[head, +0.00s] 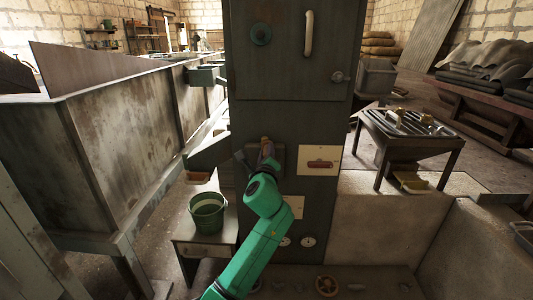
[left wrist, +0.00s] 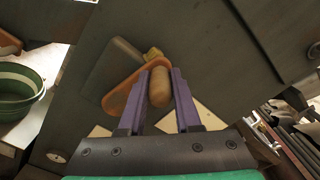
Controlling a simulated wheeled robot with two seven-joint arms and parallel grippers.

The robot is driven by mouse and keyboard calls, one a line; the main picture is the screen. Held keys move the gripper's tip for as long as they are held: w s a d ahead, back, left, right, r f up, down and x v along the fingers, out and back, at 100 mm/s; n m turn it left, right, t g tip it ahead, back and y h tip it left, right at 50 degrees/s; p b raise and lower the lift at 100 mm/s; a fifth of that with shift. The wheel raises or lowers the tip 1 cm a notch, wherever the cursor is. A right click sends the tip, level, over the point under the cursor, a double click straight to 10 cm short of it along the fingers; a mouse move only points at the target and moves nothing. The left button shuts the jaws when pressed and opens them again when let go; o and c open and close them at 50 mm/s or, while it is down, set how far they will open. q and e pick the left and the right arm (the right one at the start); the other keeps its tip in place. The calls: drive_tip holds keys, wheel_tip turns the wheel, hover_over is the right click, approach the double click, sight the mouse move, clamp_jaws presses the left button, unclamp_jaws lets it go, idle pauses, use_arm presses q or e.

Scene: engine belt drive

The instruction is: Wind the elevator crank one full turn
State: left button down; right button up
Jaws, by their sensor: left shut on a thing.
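The elevator crank has an orange arm (left wrist: 120,97) and a rounded wooden handle (left wrist: 159,88); both show in the left wrist view. It sits on a dark grey plate (left wrist: 108,66) on the front of the tall dark cabinet (head: 290,120). In the head view the handle (head: 265,142) is small and partly covered by my left gripper (head: 258,156). The purple fingers of the left gripper (left wrist: 160,75) are shut on the handle, one on each side. The orange arm slants down to the left from its yellow end in the left wrist view. My right gripper is not in view.
A cream panel with a red-brown handle (head: 320,163) is just right of the crank. A green bucket (head: 207,212) stands on a small table at the lower left.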

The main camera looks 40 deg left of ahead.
use_arm(q)
drive_tip(key=shift+f, duration=0.1)
drive_tip(key=m+p, duration=0.1)
drive_tip(key=d+p, duration=0.1)
drive_tip(key=shift+w+m+p, duration=0.3)
drive_tip(key=shift+w+m, duration=0.05)
drive_tip(key=shift+m, duration=0.05)
drive_tip(key=w+d+f+m+p, duration=0.2)
drive_tip(key=f+m+p, duration=0.3)
drive_tip(key=m, duration=0.3)
drive_tip(key=w+d+f+m+p, duration=0.1)
drive_tip(key=d+f+m+p, duration=0.2)
drive_tip(key=m, duration=0.6)
drive_tip(key=shift+w+f+p, duration=0.35)
drive_tip(key=shift+f+p, duration=0.5)
drive_tip(key=shift+f, duration=0.35)
drive_tip(key=c, duration=0.7)
unclamp_jaws()
drive_tip(key=shift+o, duration=0.5)
